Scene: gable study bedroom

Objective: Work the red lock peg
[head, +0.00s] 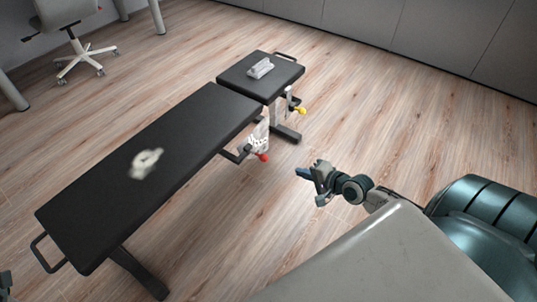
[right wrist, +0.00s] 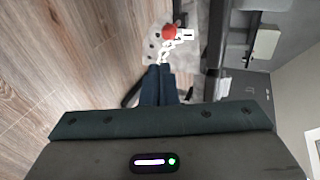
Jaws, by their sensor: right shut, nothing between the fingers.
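The red lock peg (head: 263,157) sticks out from a pale perforated plate (head: 258,138) at the side of the black bench (head: 190,125), near the seat gap. In the right wrist view the red peg (right wrist: 169,32) shows at the top, beyond the fingertips, with the pale holed plate (right wrist: 158,47) around it. My right gripper (head: 303,173) is shut and empty, to the right of the peg in the head view and apart from it. Its closed dark fingers (right wrist: 158,84) point toward the peg in the wrist view. My left gripper is not clearly visible.
A yellow knob (head: 301,111) sits beside the shorter bench pad (head: 243,80), which carries a pale object (head: 260,68). A white ring-shaped item (head: 146,162) lies on the long pad. A white wheeled chair (head: 77,45) stands far left. The wooden floor (head: 400,130) is open.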

